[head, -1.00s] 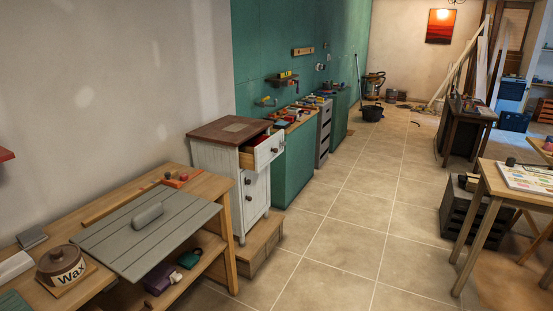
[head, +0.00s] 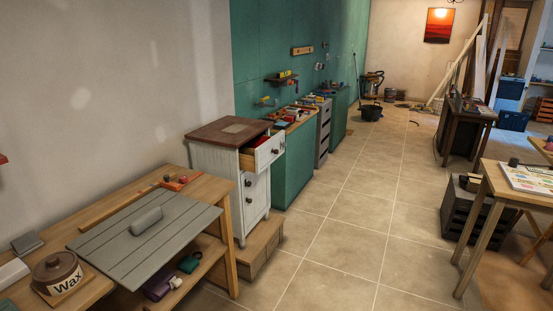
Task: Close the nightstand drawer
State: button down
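The nightstand (head: 227,185) is white with a brown top and stands against the left wall, on a low wooden step. Its top drawer (head: 267,152) is pulled out toward the right, with a dark knob on its front and something red just visible inside. The lower fronts with dark knobs look flush with the body. My gripper and arm are not in view.
A wooden workbench (head: 215,188) with a grey board (head: 140,240) and a wax pot (head: 57,272) stands in front left of the nightstand. Green cabinets (head: 293,165) adjoin it behind. A table (head: 510,190) and dark crates (head: 462,208) stand right. The tiled floor (head: 345,220) between is clear.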

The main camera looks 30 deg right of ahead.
aim_at(258, 154)
jog(key=i, duration=0.95)
jog(key=u, duration=0.05)
